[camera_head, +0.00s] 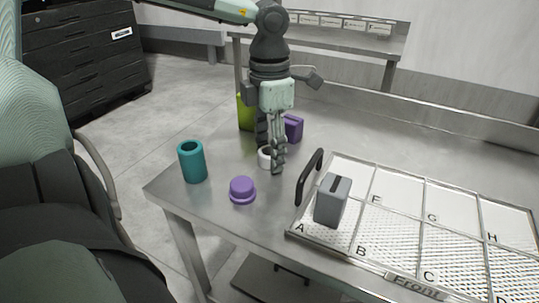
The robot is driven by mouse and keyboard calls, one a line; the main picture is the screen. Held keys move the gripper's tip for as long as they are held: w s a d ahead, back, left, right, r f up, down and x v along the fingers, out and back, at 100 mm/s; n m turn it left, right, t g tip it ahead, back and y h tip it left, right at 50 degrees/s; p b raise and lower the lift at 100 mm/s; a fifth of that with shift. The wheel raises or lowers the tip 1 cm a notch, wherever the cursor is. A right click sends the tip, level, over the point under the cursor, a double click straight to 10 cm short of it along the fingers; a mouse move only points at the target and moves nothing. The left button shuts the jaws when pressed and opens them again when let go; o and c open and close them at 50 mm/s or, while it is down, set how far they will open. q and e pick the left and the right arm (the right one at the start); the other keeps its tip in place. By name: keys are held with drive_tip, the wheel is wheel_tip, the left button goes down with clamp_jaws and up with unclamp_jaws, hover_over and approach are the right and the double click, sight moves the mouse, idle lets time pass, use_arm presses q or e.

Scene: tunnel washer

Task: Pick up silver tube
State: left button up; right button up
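A short pale silver tube (264,157) stands on the metal table, partly hidden behind my gripper's fingers. My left gripper (271,160) points straight down at it from above. One finger is in front of the tube's right side, and the other is dark and mostly hidden behind. I cannot tell whether the fingers touch the tube or are closed on it. My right gripper is not in view.
A teal tube (193,162) and a purple cap-shaped piece (242,190) stand nearby. A purple block (293,128) and a green object (244,112) are behind.

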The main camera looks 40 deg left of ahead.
use_arm(q)
drive_tip(key=c, duration=0.7)
drive_tip(key=shift+c, duration=0.5)
drive_tip(key=shift+r, duration=0.1)
